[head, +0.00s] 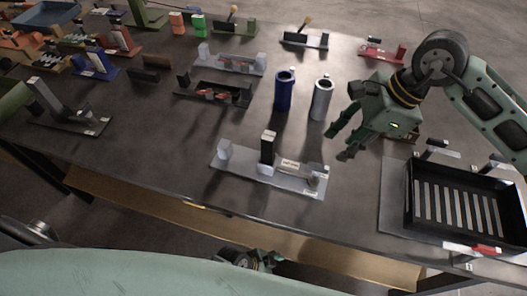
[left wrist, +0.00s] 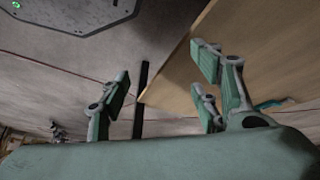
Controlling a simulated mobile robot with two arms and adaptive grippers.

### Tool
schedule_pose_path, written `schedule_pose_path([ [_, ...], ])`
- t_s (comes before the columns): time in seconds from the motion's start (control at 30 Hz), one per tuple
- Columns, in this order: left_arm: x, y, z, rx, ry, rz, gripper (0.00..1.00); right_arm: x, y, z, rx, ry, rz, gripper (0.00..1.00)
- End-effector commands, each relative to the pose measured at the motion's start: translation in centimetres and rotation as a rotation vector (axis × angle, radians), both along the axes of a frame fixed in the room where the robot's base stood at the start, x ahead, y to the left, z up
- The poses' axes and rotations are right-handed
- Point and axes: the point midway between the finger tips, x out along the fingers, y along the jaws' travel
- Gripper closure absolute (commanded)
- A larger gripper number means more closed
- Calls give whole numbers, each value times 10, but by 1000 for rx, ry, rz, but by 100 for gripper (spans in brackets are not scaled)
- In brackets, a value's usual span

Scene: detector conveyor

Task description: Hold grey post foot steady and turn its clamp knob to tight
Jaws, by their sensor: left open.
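The grey post foot (head: 235,166) is a light grey plate lying near the table's front edge in the head view. A dark upright block (head: 267,150) stands at its middle. A round grey knob (head: 315,177) sits at its right end beside white labels; its setting is too small to read. My right gripper (head: 337,147) is open and empty, above and to the right of the plate, apart from it. My left gripper (head: 258,262) is low, in front of the table edge, and touches nothing. The left wrist view shows its open, empty fingers (left wrist: 168,95).
A blue cylinder (head: 283,95) and a grey cylinder (head: 321,100) stand behind the foot. A black slotted tray (head: 411,195) is at the right. Several coloured fixtures fill the back and left. The table (head: 160,150) is clear left of the foot.

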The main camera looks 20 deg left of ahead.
Motion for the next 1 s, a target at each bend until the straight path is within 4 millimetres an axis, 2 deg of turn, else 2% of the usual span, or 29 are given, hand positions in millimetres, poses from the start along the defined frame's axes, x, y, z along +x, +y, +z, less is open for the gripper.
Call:
schedule_pose_path([
  [0.03, 8, -27, 18, -42, -22, -68, 42, 0, 0, 0, 0, 0, 0, 69],
  [0.1, 10, -62, 42, -99, -46, -166, 42, 0, 0, 0, 0, 0, 0, 69],
  [0.27, 2, -136, 103, -232, -105, -405, 42, 0, 0, 0, 0, 0, 0, 69],
  [0.4, -22, -191, 162, -357, -165, -638, 42, 0, 0, 0, 0, 0, 0, 69],
  [0.47, -37, -210, 188, -412, -195, -747, 42, 0, 0, 0, 0, 0, 0, 69],
  [0.6, -82, -242, 251, -547, -266, -1018, 42, 0, 0, 0, 0, 0, 0, 69],
  [0.7, -122, -250, 295, -648, -326, -1241, 42, 0, 0, 0, 0, 0, 0, 69],
  [0.77, -147, -246, 320, -708, -367, -1393, 42, 0, 0, 0, 0, 0, 0, 69],
  [0.8, -164, -239, 335, -744, -401, -1509, 42, 0, 0, 0, 0, 0, 0, 69],
  [0.87, -183, -216, 355, -780, -467, -1716, 42, 0, 0, 0, 0, 0, 0, 69],
  [0.9, -184, -193, 361, -761, -522, -1868, 42, 0, 0, 0, 0, 0, 0, 69],
  [0.93, -175, -175, 361, -719, -563, -1961, 42, 0, 0, 0, 0, 0, 0, 69],
  [1.0, -144, -145, 355, -585, -628, -2090, 42, 0, 0, 0, 0, 0, 0, 69],
])
